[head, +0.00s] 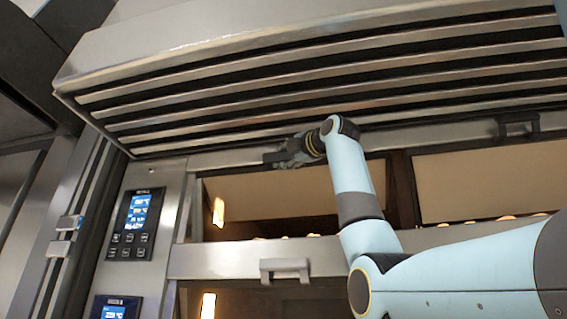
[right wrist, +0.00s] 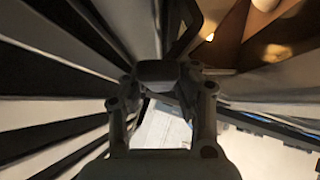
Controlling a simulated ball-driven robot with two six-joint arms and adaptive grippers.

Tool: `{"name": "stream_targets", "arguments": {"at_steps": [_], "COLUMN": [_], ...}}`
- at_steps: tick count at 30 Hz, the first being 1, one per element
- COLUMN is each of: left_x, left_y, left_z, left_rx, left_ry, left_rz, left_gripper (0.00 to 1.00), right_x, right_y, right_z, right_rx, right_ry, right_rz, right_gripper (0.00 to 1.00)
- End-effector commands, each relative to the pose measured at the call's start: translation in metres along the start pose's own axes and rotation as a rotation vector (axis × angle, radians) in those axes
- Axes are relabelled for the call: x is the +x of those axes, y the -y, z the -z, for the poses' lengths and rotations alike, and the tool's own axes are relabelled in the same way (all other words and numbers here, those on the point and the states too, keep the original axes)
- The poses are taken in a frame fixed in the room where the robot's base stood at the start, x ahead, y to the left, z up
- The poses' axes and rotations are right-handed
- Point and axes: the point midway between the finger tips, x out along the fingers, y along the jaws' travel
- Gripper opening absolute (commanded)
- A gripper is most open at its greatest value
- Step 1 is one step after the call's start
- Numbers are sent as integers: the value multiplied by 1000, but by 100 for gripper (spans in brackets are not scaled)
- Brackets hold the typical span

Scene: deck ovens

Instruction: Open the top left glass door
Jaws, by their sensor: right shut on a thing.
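The top left glass door (head: 270,190) lies under the slatted hood in the head view, with a metal top rail, dark glass and a warm-lit inside. My right gripper (head: 290,155) is at the door's top rail, shut on its dark handle (head: 272,157). In the right wrist view the handle (right wrist: 157,71) sits between the fingers of my right gripper (right wrist: 160,88). The fingers hide part of the handle. I cannot tell whether the door stands slightly ajar. My left gripper is not in view.
The slatted hood (head: 320,75) overhangs close above my right gripper. Another glass door (head: 480,180) with its own handle (head: 517,125) is on the right. A lower door handle (head: 286,267) is below. A control panel (head: 137,222) is on the left. Bread-like rounds (head: 508,217) show inside.

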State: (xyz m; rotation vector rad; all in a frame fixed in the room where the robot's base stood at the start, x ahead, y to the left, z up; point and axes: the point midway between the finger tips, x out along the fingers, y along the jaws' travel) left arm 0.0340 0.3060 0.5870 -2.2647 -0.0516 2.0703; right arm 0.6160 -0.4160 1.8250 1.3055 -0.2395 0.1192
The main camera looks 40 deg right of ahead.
Motion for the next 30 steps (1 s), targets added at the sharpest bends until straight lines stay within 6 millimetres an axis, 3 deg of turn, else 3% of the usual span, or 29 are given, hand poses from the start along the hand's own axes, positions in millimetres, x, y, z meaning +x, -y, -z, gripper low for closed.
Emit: {"name": "stream_targets", "arguments": {"at_steps": [9,29,30], "left_x": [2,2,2], "left_y": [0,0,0], "left_z": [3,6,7], "left_rx": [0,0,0], "left_ry": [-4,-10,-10], "left_rz": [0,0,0], "left_gripper": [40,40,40], "right_x": [0,0,0], "right_y": [13,14,14], "right_z": [2,1,1], "right_rx": [-115,-155,-155], "right_ry": [-4,-3,-3], "right_rz": [-112,-156,-156], "right_gripper": [0,0,31]}}
